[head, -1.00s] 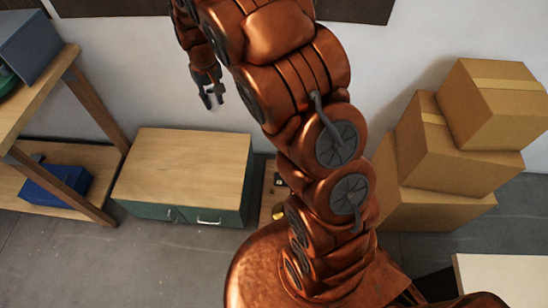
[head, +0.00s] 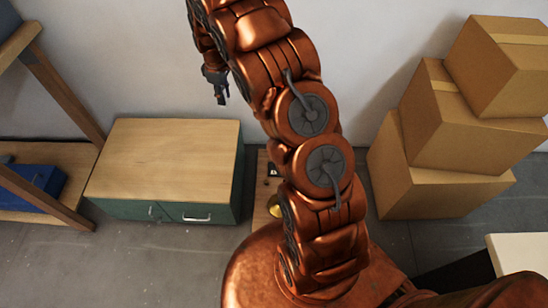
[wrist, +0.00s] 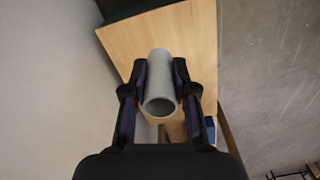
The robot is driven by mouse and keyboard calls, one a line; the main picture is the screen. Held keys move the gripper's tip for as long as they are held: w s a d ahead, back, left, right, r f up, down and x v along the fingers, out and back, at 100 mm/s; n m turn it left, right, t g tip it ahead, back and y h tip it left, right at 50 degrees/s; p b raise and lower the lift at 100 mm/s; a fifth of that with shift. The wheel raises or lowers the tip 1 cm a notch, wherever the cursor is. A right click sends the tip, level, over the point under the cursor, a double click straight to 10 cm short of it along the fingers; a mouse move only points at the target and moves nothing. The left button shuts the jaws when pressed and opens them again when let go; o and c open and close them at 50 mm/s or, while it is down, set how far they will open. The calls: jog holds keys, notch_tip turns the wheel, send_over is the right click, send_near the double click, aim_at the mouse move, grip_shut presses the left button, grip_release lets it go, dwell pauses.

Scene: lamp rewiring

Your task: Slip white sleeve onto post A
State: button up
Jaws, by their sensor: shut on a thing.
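My gripper (head: 221,97) hangs in the air in the head view, in front of the wall and above the back of the low cabinet. In the wrist view, my gripper (wrist: 161,78) is shut on a pale grey-white sleeve (wrist: 159,82), a hollow tube whose open end faces the wrist camera. The fingers press on its left and right sides. The sleeve cannot be made out in the head view. I cannot identify post A in either view.
A low green cabinet (head: 165,158) with a wooden top stands left of my arm. Beside it, a wooden board with a brass piece (head: 275,205) is partly hidden by my arm. Cardboard boxes (head: 460,125) are stacked at right. A wooden shelf with a blue box (head: 38,181) stands at left.

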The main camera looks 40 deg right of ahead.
jog(key=d+f+n+b, duration=0.5)
jog(key=f+b, duration=0.6)
jog(key=f, duration=0.6)
jog(key=w+d+f+n+b, duration=0.1)
jog(key=d+f+n+b, duration=0.4)
jog(key=f, duration=1.3)
jog(key=w+d+f+n+b, duration=0.1)
jog(key=d+f+n+b, duration=0.3)
jog(key=d+f+b, duration=0.7)
jog(key=shift+d+f+n+b, duration=0.2)
jog(key=shift+f+b, duration=1.45)
jog(key=shift+f, duration=0.15)
jog(key=shift+d+f+n+b, duration=0.15)
jog(key=shift+f+n+b, duration=0.05)
jog(key=shift+f+b, duration=3.7)
jog(key=shift+f, duration=1.65)
jog(key=shift+f+p, duration=0.4)
jog(key=shift+f, duration=0.55)
jog(key=shift+r+p, duration=0.1)
jog(key=shift+p, duration=0.3)
jog(key=shift+d+f, duration=0.1)
jog(key=shift+f, duration=0.15)
jog(key=o, duration=0.8)
jog(key=shift+o, duration=0.2)
jog(key=shift+r, duration=0.1)
